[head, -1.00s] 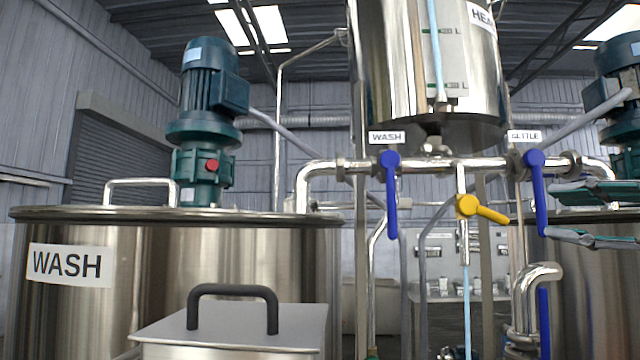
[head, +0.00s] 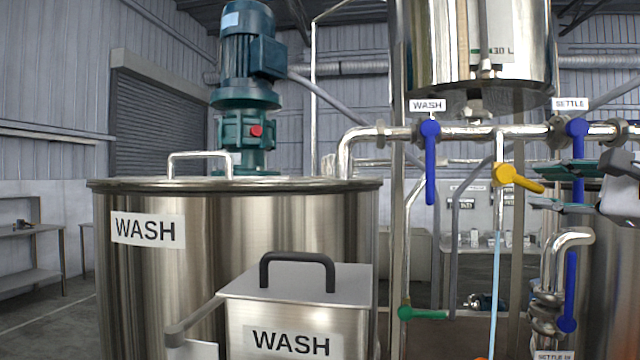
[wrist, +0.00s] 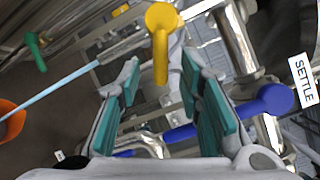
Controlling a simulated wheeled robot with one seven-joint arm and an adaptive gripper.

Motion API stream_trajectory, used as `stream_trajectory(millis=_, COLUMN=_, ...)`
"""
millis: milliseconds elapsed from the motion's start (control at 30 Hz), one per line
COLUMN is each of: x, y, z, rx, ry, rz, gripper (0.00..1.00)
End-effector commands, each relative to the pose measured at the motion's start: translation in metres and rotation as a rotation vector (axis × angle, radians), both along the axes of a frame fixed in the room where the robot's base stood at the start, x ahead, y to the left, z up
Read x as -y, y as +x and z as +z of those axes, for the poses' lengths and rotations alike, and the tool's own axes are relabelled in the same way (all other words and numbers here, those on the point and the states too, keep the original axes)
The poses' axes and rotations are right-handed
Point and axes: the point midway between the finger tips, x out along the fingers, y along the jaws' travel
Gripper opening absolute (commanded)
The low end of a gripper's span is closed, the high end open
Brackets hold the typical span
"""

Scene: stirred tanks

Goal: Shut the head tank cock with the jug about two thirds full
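The yellow lever (head: 518,179) of the cock under the head tank (head: 475,50) points right and slightly down. A pale blue stream (head: 495,290) runs from the spout below it. In the wrist view the stream (wrist: 65,82) reaches the orange jug (wrist: 10,122), cut off at the left edge; its fill level does not show. My gripper (head: 540,188) is open, with teal-padded fingers above and below the lever's tip in the head view. In the wrist view my gripper (wrist: 160,78) has the yellow lever's end (wrist: 160,70) between its fingertips; contact is not clear.
Blue levers hang down at the WASH (head: 430,165) and SETTLE (head: 577,150) labels, the SETTLE one close behind my gripper. A green lever (head: 420,314) sits lower. The large WASH tank (head: 240,220) and a WASH box (head: 300,310) with black handle stand left.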

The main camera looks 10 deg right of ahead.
Motion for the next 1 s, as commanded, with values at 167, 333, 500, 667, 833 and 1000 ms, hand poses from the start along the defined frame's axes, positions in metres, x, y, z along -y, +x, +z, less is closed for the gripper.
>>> stream_trajectory(millis=167, x=-0.004, y=0.023, z=0.000, rx=-0.001, ry=0.000, rz=0.000, gripper=0.33)
stream_trajectory(millis=333, x=-0.005, y=0.033, z=0.000, rx=0.000, ry=0.000, rz=-0.001, gripper=0.33)
stream_trajectory(millis=500, x=-0.006, y=0.035, z=0.000, rx=0.000, ry=0.000, rz=-0.001, gripper=0.33)
stream_trajectory(millis=667, x=-0.006, y=0.034, z=0.000, rx=0.000, ry=0.000, rz=-0.001, gripper=0.24)
stream_trajectory(millis=833, x=-0.006, y=0.034, z=0.000, rx=0.000, ry=0.000, rz=-0.001, gripper=0.00)
stream_trajectory(millis=1000, x=-0.006, y=0.034, z=0.001, rx=-0.004, ry=-0.014, rz=0.000, gripper=0.00)
